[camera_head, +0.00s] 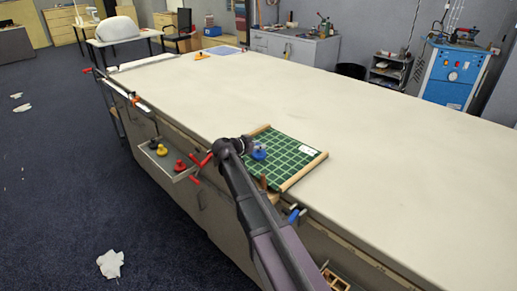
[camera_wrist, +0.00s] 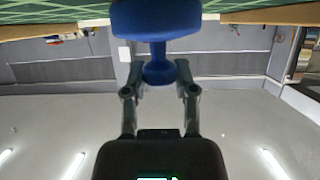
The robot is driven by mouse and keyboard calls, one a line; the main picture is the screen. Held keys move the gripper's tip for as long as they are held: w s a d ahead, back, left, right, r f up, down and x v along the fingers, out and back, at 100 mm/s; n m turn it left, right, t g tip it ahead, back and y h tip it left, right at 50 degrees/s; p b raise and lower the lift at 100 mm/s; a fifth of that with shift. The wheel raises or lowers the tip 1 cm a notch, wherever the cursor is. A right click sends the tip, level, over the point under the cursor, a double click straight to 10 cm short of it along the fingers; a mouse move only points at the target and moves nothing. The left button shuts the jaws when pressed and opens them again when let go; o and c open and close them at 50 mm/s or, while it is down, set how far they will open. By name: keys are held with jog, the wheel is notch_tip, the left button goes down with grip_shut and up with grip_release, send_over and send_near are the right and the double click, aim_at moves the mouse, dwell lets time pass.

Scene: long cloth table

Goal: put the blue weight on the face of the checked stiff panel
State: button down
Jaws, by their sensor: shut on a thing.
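The checked stiff panel (camera_head: 293,158), dark green with light grid lines and wooden bars on two edges, lies near the front edge of the table. It also shows upside down along the top of the wrist view (camera_wrist: 260,8). The blue weight (camera_head: 259,155) is over the panel's left part in the head view. In the wrist view the blue weight (camera_wrist: 157,20) has a wide base and a narrower neck. My gripper (camera_wrist: 160,74) is shut on that neck; in the head view my gripper (camera_head: 252,147) partly hides it. I cannot tell whether the base touches the panel.
A yellow weight (camera_head: 162,150) and a red weight (camera_head: 180,165) stand on a side shelf below the table edge. Red-handled clamps (camera_head: 201,160) and a blue-handled piece (camera_head: 295,214) are along the edge. The long table (camera_head: 350,110) is mostly bare, with a blue sheet (camera_head: 222,50) far back.

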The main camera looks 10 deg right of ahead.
dwell(0.3)
jog(key=shift+c, duration=2)
grip_release()
jog(key=shift+r, duration=0.1)
jog(key=p+v, duration=0.4)
jog(key=v, duration=0.8)
jog(key=shift+p, duration=0.3)
